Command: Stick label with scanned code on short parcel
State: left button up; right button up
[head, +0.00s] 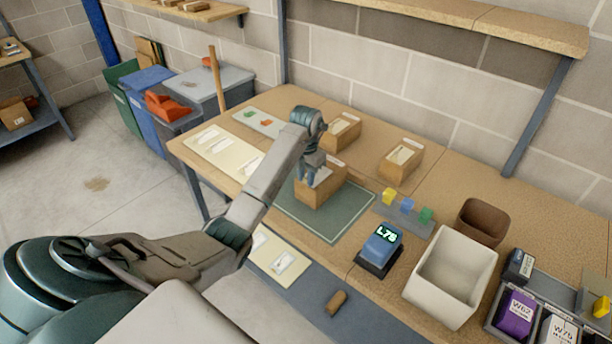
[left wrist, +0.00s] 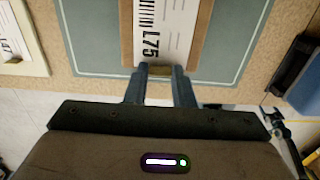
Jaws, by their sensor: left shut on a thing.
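A brown cardboard parcel (head: 328,193) stands on the green mat (head: 345,226) at the middle of the bench. My left gripper (head: 309,180) is over the parcel, pointing down. In the left wrist view, a white label (left wrist: 168,25) with a barcode and "L75" lies in line with the parcel's top (left wrist: 127,30). My left fingertips (left wrist: 159,72) are shut on the label's near end. I cannot tell whether the label touches the parcel. A scanner display (head: 381,245) right of the mat reads what looks like "L75". My right gripper is not in view.
Two parcels (head: 341,133) (head: 401,160) stand behind the mat. Label sheets (head: 222,150) (head: 280,262) lie left and in front. Coloured blocks (head: 407,205), a white bin (head: 452,283) and a brown bin (head: 483,221) stand right. A wooden piece (head: 336,302) lies at the front.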

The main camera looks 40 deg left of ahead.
pick_arm(q)
jog(key=shift+s+f, duration=0.1)
jog(key=shift+f, duration=0.05)
dwell(0.7)
jog(key=o, duration=1.1)
jog(key=shift+r, duration=0.2)
notch_tip(320, 180, up, 2)
jog(key=shift+r+p, duration=0.15)
jog(key=shift+p, duration=0.7)
notch_tip(320, 180, up, 4)
jog(key=shift+f+p, duration=0.15)
jog(key=shift+p, duration=1.1)
jog(key=shift+r, duration=0.35)
